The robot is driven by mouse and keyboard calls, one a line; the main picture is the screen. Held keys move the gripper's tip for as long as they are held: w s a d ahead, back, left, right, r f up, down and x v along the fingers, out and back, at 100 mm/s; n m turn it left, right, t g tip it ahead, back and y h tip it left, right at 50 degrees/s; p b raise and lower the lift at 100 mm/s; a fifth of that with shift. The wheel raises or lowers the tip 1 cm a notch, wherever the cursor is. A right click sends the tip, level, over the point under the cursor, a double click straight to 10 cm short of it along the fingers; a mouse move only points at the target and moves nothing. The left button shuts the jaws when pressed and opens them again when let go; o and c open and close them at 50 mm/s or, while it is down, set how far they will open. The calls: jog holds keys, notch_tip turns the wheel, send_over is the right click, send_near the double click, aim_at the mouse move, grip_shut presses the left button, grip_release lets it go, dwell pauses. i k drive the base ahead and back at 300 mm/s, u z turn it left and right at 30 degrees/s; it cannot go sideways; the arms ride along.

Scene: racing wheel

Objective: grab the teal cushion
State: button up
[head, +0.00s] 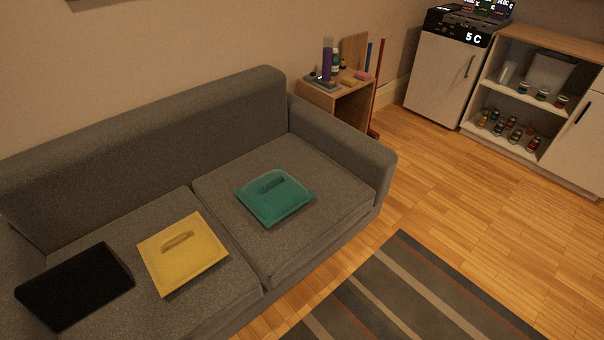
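The teal cushion (274,207) lies flat on the right seat of the grey sofa (300,160). It is square, with a raised ridge like a handle across its middle. Nothing covers it. My gripper does not show in the head view.
A yellow cushion (184,264) and a black cushion (75,286) lie on the left seat. A wooden side table (345,99) with bottles stands behind the sofa's right arm. A striped rug (395,300) lies in front; open wood floor (470,215) extends right. A small fridge (437,72) and shelves stand at the back.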

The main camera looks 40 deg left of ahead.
aim_at(271, 196)
jog(key=z, duration=0.1)
jog(key=i, duration=0.35)
jog(key=u, duration=2.55)
jog(key=i, duration=1)
jog(key=z, duration=0.25)
jog(key=k, duration=0.85)
jog(key=u, duration=0.2)
